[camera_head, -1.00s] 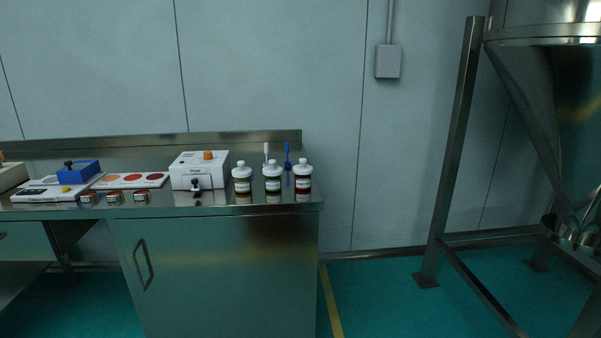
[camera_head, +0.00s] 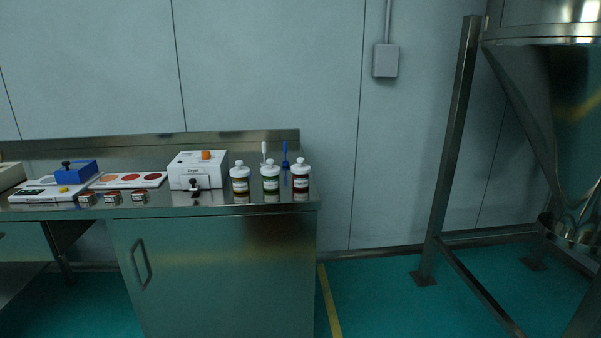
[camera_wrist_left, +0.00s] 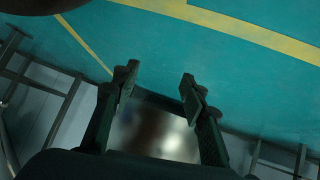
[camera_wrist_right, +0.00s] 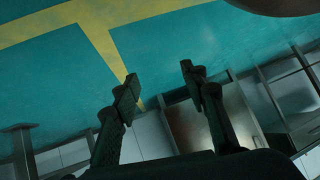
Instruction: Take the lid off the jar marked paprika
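Three white-capped jars stand upright in a row at the right end of the steel bench in the head view. My right gripper (camera_wrist_right: 160,82) is also open and empty. Neither gripper shows in the head view.
The steel bench (camera_head: 215,222) also holds a white dryer box (camera_head: 187,178), a card with red discs (camera_head: 112,183), several small tins (camera_head: 112,199) and a blue-topped device (camera_head: 76,172). White and blue tools stand behind the jars. A steel frame (camera_head: 455,140) stands at right; floor between is clear.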

